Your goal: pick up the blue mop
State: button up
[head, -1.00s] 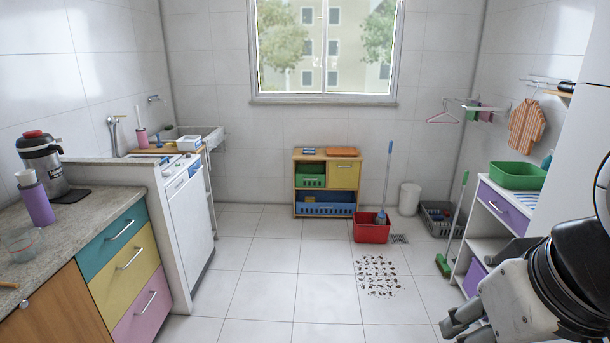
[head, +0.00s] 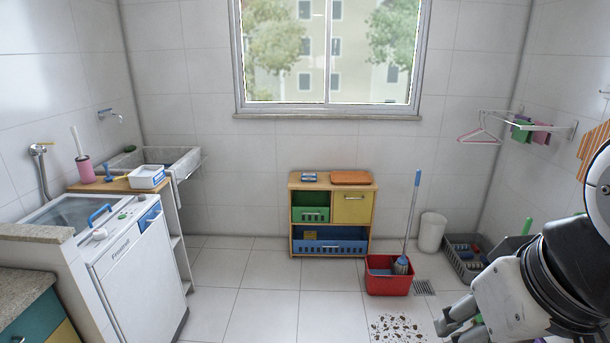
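The blue mop (head: 412,219) stands in the red bucket (head: 386,283) near the back wall, right of the wooden cabinet. Its long blue handle leans slightly to the right toward its top, and its grey-blue head rests in the bucket. My gripper (head: 459,325) shows at the lower right of the head view, in front of and well apart from the mop. Its fingers point left and look spread, with nothing seen between them.
A wooden cabinet (head: 307,211) stands left of the bucket. A white bin (head: 431,232) and a grey crate (head: 468,259) are to the right. A white washing machine (head: 139,272) is at the left. Brown dirt spots (head: 397,328) lie on the otherwise open tiled floor.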

aim_at(402, 266)
jog(key=i+z, duration=0.2)
jog(key=i, duration=0.3)
jog(key=i+j+z, duration=0.2)
jog(key=i, duration=0.25)
jog(key=i+j+z, duration=0.25)
jog(key=i, duration=0.25)
jog(key=i+j+z, duration=0.25)
jog(key=i+j, duration=0.2)
jog(key=j, duration=0.2)
jog(key=i+j+z, duration=0.3)
jog(key=j, duration=0.45)
jog(key=i+j+z, duration=0.15)
jog(key=i+j, duration=0.15)
jog(key=j, duration=0.1)
